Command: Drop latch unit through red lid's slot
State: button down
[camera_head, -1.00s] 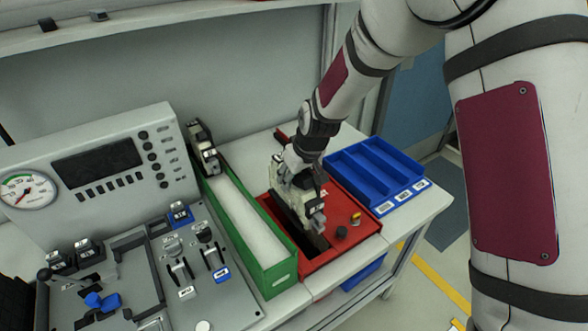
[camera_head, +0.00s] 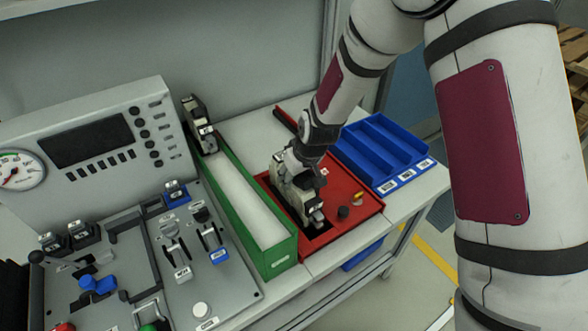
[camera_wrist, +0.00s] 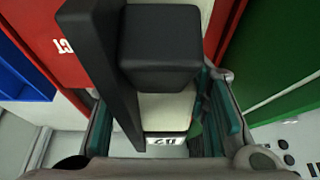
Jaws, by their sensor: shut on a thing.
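The red lid (camera_head: 343,222) lies on the bench, with its dark slot mostly hidden under my gripper and the held unit. My gripper (camera_head: 303,205) points down over the slot and is shut on the latch unit. In the wrist view the latch unit (camera_wrist: 163,48) shows a black block and bar, a cream body and a white label, between my teal finger pads (camera_wrist: 178,115). Whether its lower end is inside the slot or just above it, I cannot tell. A similar black and cream unit (camera_head: 197,120) stands at the far end of the green bin.
The green bin (camera_head: 280,258) with a pale insert stands just left of the lid. A blue divided tray (camera_head: 385,155) is to the right. A grey control panel (camera_head: 205,290) fills the left.

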jog(key=shift+f+b, duration=0.55)
jog(key=shift+f, duration=1.3)
jog(key=c, duration=0.8)
grip_release()
jog(key=shift+c, duration=0.2)
jog(key=v, duration=1.2)
jog(key=shift+a, duration=0.1)
